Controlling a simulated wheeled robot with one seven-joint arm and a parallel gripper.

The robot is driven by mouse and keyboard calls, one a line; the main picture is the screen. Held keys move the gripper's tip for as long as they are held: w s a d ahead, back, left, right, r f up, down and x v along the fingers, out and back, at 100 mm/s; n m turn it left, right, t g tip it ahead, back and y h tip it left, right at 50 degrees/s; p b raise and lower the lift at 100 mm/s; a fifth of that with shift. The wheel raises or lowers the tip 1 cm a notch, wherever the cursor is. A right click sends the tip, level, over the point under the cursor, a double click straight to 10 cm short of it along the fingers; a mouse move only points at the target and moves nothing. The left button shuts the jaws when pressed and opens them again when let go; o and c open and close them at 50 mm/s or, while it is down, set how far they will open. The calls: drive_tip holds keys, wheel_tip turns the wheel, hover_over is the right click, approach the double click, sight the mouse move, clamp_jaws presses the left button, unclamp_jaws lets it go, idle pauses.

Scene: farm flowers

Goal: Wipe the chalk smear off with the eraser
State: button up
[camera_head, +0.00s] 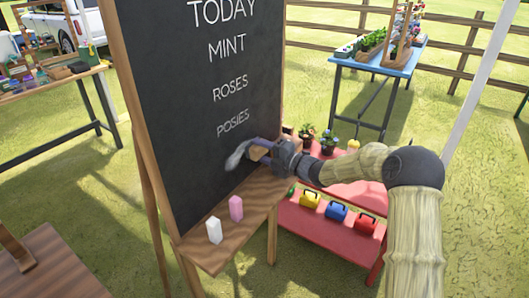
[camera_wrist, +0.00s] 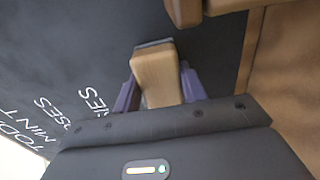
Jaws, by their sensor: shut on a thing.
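The chalkboard (camera_head: 190,95) stands in a wooden frame, lettered TODAY, MINT, ROSES, POSIES in white. A pale grey chalk smear (camera_head: 236,157) lies below POSIES, partly hidden by my gripper (camera_head: 262,151). My gripper is shut on the eraser (camera_wrist: 156,76), a wooden block with a dark felt edge, between its purple fingers. The felt side faces the board, at or very near its surface; I cannot tell whether it touches. In the wrist view the board (camera_wrist: 80,40) fills the upper left, and no smear shows there.
A red stand (camera_head: 330,233) with small coloured boxes and potted flowers is behind my arm. A blue table (camera_head: 378,70) stands at the back.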

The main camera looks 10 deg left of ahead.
sight(239, 156)
drive_tip(key=shift+s+a+f+b, duration=0.1)
drive_tip(key=shift+s+a+b, duration=0.35)
drive_tip(key=shift+s+b, duration=0.35)
drive_tip(key=shift+s+a, duration=0.1)
drive_tip(key=shift+s, duration=0.1)
drive_tip(key=shift+s, duration=0.1)
drive_tip(key=s+b, duration=0.1)
drive_tip(key=s+a+b, duration=0.1)
drive_tip(key=shift+s+b, duration=0.35)
drive_tip(key=shift+s+a, duration=0.15)
drive_tip(key=shift+s, duration=0.2)
